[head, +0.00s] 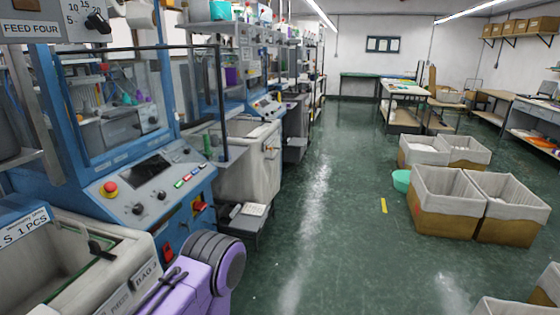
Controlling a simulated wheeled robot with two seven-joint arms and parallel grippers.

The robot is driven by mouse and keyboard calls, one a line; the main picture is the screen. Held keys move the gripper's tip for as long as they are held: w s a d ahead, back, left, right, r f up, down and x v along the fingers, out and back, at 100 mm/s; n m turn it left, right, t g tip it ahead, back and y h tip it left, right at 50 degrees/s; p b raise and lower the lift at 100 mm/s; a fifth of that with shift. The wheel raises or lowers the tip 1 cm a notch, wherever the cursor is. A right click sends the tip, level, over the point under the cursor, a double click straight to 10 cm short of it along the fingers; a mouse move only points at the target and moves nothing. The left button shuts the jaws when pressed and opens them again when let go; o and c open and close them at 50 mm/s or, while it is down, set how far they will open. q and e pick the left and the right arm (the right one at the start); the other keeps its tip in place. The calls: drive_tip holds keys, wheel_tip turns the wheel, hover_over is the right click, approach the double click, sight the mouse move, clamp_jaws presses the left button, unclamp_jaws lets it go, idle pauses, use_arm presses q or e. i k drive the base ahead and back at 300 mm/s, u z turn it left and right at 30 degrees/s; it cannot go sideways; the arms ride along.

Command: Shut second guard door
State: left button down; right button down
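A blue-framed clear guard door (162,62) stands on the nearest knitting machine at the left, above its control panel. A thin dark frame (219,100) reaches out from that machine towards the aisle. Farther along the row, another blue machine (238,106) has clear guarding, partly hidden behind the dark frame. I cannot tell which door is the second one or how far it stands open. A purple and grey part at the lower left appears to be my arm. Neither gripper can be made out.
The near control panel (146,190) has a red button (110,188). A pale bin (250,165) stands beyond it, and another (60,262) at the lower left. Several fabric-lined boxes (447,190) stand at the right, beside a green bowl (401,181).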

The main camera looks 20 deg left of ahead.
sight(61, 74)
drive_tip(key=z, duration=0.1)
drive_tip(key=i, duration=0.95)
drive_tip(key=u, duration=2.65)
drive_tip(key=i, duration=0.5)
drive_tip(key=z, duration=0.05)
